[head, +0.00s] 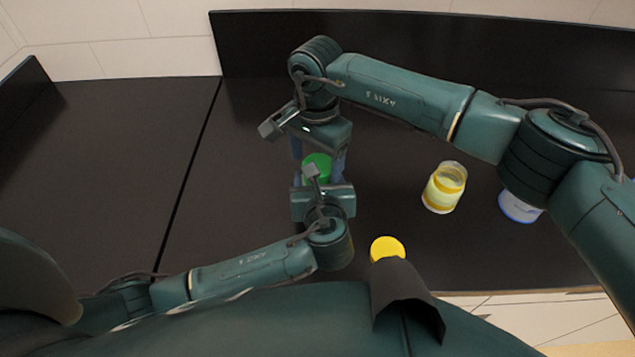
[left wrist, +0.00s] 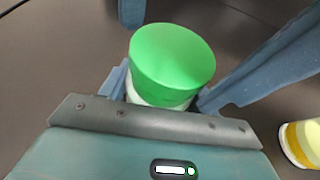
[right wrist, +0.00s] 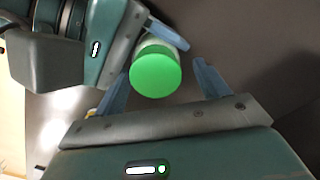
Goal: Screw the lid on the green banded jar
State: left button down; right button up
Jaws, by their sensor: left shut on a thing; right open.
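The green banded jar (right wrist: 160,38) is pale, with a green band low on its side. A green lid (head: 317,166) sits on top of it; it also shows in the left wrist view (left wrist: 172,58) and right wrist view (right wrist: 155,74). I cannot tell how tightly it sits. My left gripper (left wrist: 163,95) is shut on the jar body below the lid. My right gripper (right wrist: 161,70) is open, its fingers on either side of the lid with visible gaps. In the head view, the two hands hide the jar body.
A yellow-banded jar (head: 444,188) without a lid stands to the right, and a blue-banded jar (head: 519,207) is partly behind my right arm. A yellow lid (head: 387,247) lies near the front edge. The dark counter (head: 110,150) is clear on the left; a low wall (head: 420,35) bounds the back.

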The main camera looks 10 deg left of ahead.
pick_arm(q)
jog(key=shift+w+a, duration=0.1)
jog(key=shift+a, duration=0.15)
pick_arm(e)
jog(key=shift+d, duration=0.1)
notch_tip(320, 180, up, 4)
jog(key=shift+r, duration=0.2)
pick_arm(q)
jog(key=shift+d, duration=0.1)
pick_arm(e)
jog(key=shift+o, duration=0.5)
jog(key=o, duration=0.4)
jog(key=shift+c, duration=0.2)
notch_tip(320, 180, up, 12)
pick_arm(q)
jog(key=shift+c, duration=1.4)
grip_release()
